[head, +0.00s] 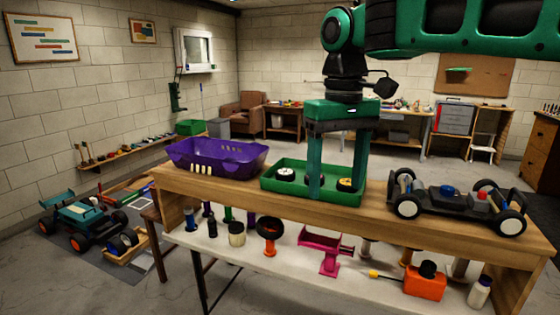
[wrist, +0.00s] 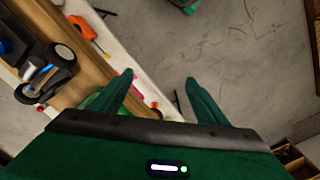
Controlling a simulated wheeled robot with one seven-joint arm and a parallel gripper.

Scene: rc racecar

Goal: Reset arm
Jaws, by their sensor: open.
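My gripper (head: 335,190) is green and hangs pointing down in the head view, its two fingers apart with nothing between them. In that view its fingers overlap the green tray (head: 275,192) on the wooden shelf; the height between them is hard to tell. In the wrist view my gripper (wrist: 158,80) is open over the bench's edge and the grey floor. The tray holds a white-hubbed wheel (head: 285,174) and a yellow-hubbed wheel (head: 346,184), partly hidden by a finger. The racecar chassis (head: 455,200) stands to the right, apart from my gripper.
A purple basket (head: 215,158) stands left of the tray on the wooden shelf (head: 380,215). Below, the white table (head: 260,265) carries an orange item (head: 425,283), a pink holder (head: 328,245) and several tools. A teal car (head: 85,220) sits on the floor at left.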

